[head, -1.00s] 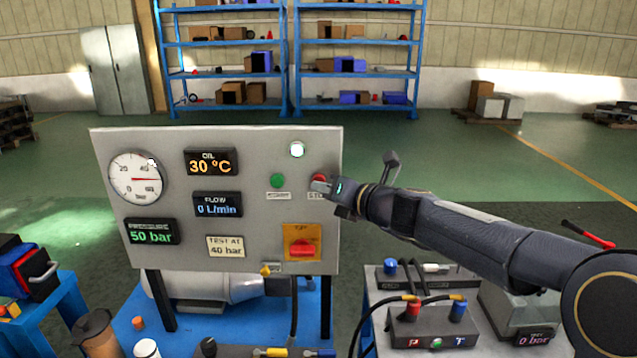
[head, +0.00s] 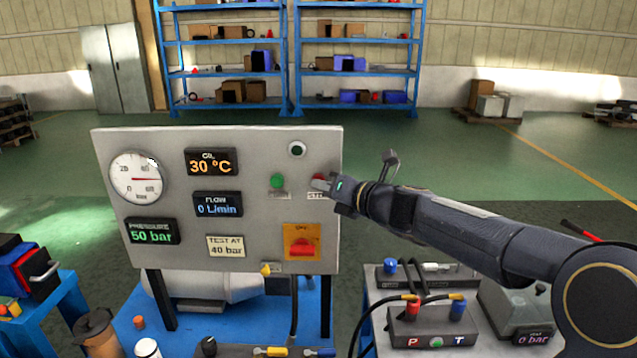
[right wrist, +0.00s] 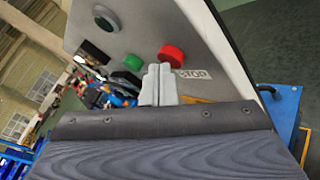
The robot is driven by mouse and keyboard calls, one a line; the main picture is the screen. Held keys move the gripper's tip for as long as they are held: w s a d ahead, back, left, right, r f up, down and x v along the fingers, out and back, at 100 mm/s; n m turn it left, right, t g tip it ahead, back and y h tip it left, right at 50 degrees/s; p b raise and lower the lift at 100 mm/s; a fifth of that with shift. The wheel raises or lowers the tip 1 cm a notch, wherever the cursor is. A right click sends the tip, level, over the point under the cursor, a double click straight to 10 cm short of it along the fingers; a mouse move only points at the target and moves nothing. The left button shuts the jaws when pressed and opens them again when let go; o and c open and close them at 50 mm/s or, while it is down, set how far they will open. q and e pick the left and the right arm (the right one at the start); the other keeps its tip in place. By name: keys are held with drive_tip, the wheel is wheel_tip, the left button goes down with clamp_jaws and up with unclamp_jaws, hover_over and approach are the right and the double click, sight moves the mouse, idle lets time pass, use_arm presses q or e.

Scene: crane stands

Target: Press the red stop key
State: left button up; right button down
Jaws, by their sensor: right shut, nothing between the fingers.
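The red stop key (head: 319,177) is at the right side of the grey control panel (head: 180,260), partly covered by my right gripper (head: 320,185). It shows as a red button (right wrist: 171,54) above a "STOP" label in the right wrist view. My right gripper (right wrist: 158,80) is shut and empty, its fingertips right beside the red key. I cannot tell whether they touch it. A green key (head: 277,181) sits left of the red one. The round lamp (head: 297,149) above them is dark. My left gripper is out of view.
The panel shows a dial (head: 135,176), a 50 bar pressure display (head: 151,232), a 0 L/min flow display (head: 217,205) and a red rotary switch (head: 302,247) on a yellow plate. A hose block (head: 430,328) stands at lower right.

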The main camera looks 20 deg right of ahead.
idle(0.4)
drive_tip(key=shift+s+a, duration=0.4)
drive_tip(key=shift+s, duration=0.4)
drive_tip(key=s, duration=0.1)
drive_tip(key=s+a, duration=0.1)
drive_tip(key=s, duration=0.1)
drive_tip(key=s+a, duration=0.1)
drive_tip(key=shift+s+a+b, duration=0.1)
drive_tip(key=shift+s+b, duration=0.15)
drive_tip(key=shift+b, duration=0.15)
idle(0.4)
